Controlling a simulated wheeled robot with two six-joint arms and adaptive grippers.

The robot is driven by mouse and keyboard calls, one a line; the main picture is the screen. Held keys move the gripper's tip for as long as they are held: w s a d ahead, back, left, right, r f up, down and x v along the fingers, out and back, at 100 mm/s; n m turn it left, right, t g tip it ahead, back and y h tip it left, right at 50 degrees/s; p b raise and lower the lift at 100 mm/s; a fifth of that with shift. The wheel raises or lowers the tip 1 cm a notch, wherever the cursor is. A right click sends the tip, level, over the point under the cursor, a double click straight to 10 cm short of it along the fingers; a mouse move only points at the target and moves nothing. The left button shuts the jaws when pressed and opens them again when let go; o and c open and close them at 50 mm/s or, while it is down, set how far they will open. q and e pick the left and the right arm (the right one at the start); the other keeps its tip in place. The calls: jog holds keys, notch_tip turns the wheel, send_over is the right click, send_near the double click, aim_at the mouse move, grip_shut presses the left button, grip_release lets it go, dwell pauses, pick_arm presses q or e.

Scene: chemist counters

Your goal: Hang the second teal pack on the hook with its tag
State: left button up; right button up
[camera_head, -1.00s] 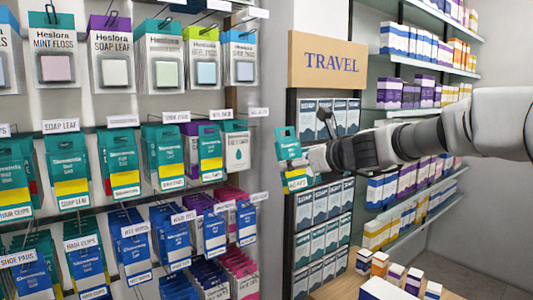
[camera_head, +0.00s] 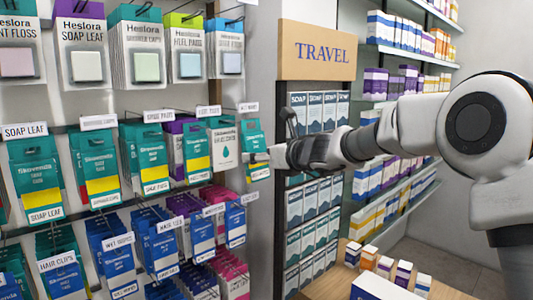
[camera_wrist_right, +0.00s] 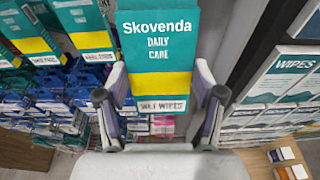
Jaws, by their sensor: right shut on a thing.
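My right gripper (camera_head: 262,157) is shut on a teal pack (camera_head: 252,134) with a yellow band, held upright at the right end of the middle rack row. In the right wrist view the pack (camera_wrist_right: 158,40) reads "Skovenda Daily Care", with "WET WIPES" on its lower strip; its top is cut off. The fingers (camera_wrist_right: 158,105) flank its lower part. A small white tag (camera_head: 248,107) stands just above the pack in the head view; its print is too small to read surely. The hook behind it is hidden. My left gripper is not in view.
A white pack with a drop mark (camera_head: 225,146) hangs just left of the held pack. More teal packs (camera_head: 97,165) hang further left, and blue packs (camera_head: 235,222) hang below. The travel shelf (camera_head: 318,200) with soap boxes stands to the right, above a wooden counter (camera_head: 335,278).

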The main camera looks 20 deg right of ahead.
jog(key=shift+w+a+r+p, duration=0.15)
jog(key=shift+w+a+p, duration=0.05)
jog(key=shift+w+p, duration=0.35)
jog(key=shift+r+p+x, duration=0.25)
jog(key=shift+p+x, duration=0.4)
jog(key=shift+x, duration=0.5)
jog(key=shift+p+x, duration=1.35)
jog(key=shift+x, duration=1.2)
jog(key=shift+r, duration=0.1)
jog(key=o, duration=1.2)
jog(key=shift+c, duration=0.2)
jog(key=shift+s, duration=0.1)
